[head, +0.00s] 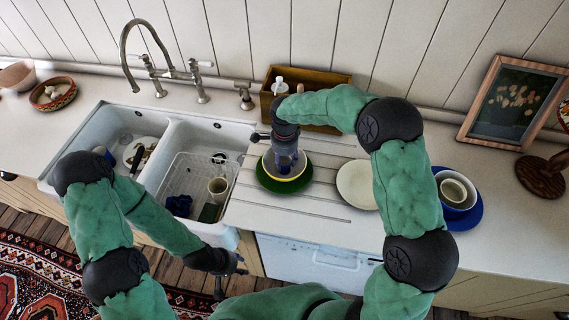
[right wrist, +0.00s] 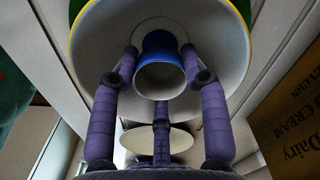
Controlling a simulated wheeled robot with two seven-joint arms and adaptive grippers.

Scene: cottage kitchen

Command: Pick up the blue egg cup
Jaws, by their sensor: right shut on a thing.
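The blue egg cup (right wrist: 160,75) is in the right wrist view, blue outside with a pale inner face toward the camera. My right gripper (head: 287,160) has its purple fingers shut around it; the gripper also shows in the right wrist view (right wrist: 160,82). The cup is over or in a white bowl (right wrist: 97,50) with a yellow rim; I cannot tell whether it touches. In the head view the gripper mostly hides the cup. The bowl (head: 272,176) is on a green plate (head: 285,188). My left gripper (head: 231,278) is low in front of the sink, empty, fingers apart.
A cream plate (head: 357,184) is right of the green plate. Further right, nested bowls (head: 455,192) stand on a blue plate (head: 468,219). A wooden box (head: 320,84) is behind; the double sink (head: 205,140) holds dishes and a rack (head: 190,176). A picture frame (head: 512,100) leans at right.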

